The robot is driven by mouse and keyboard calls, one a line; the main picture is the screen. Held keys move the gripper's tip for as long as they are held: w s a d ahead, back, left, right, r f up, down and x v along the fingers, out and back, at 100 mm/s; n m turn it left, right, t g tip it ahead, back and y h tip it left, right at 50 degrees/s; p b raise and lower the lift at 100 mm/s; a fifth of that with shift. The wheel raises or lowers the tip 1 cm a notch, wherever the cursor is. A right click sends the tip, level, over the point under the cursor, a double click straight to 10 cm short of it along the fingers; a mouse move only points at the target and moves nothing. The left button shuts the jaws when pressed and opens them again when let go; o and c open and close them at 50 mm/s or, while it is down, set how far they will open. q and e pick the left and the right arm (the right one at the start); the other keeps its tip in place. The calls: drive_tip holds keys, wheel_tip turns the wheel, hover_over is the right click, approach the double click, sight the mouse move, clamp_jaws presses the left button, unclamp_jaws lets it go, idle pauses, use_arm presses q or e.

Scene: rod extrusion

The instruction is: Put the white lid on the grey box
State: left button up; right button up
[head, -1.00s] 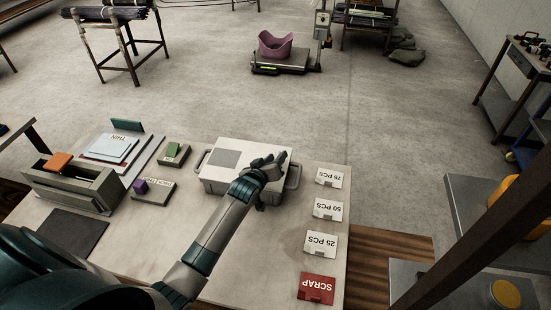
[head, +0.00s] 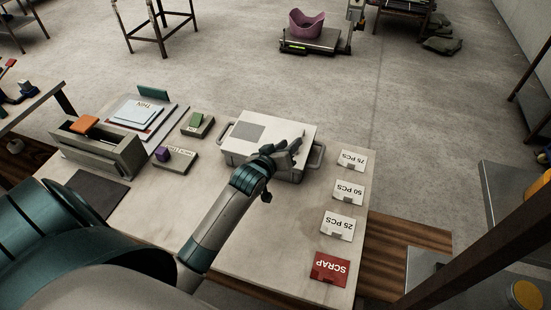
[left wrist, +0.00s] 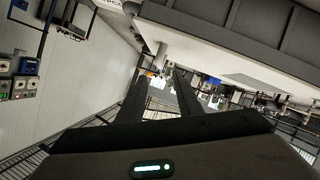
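The grey box (head: 262,172) stands on the table with a handle at each end. The white lid (head: 291,130), with a grey patch on top, lies over it and covers its opening. I cannot tell whether it is fully seated. My left gripper (head: 296,150) is at the lid's near right side and hides that part of the rim. In the left wrist view its two fingers (left wrist: 157,85) are apart, with background showing between them. A pale surface and a grey wall cross the top of that view, close to the fingertips. My right gripper is not in view.
Label cards (head: 343,193) and a red SCRAP card (head: 330,268) line the table's right side. Left of the box are a small block with a green piece (head: 197,124), one with a purple piece (head: 174,158), and a grey tray (head: 98,157). The table front is mostly clear.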

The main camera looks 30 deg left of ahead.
use_arm(q)
drive_tip(key=b+v, duration=0.1)
drive_tip(key=v, duration=0.8)
drive_tip(key=shift+b, duration=0.4)
drive_tip(key=shift+s+f, duration=0.1)
drive_tip(key=shift+f, duration=0.05)
idle(0.4)
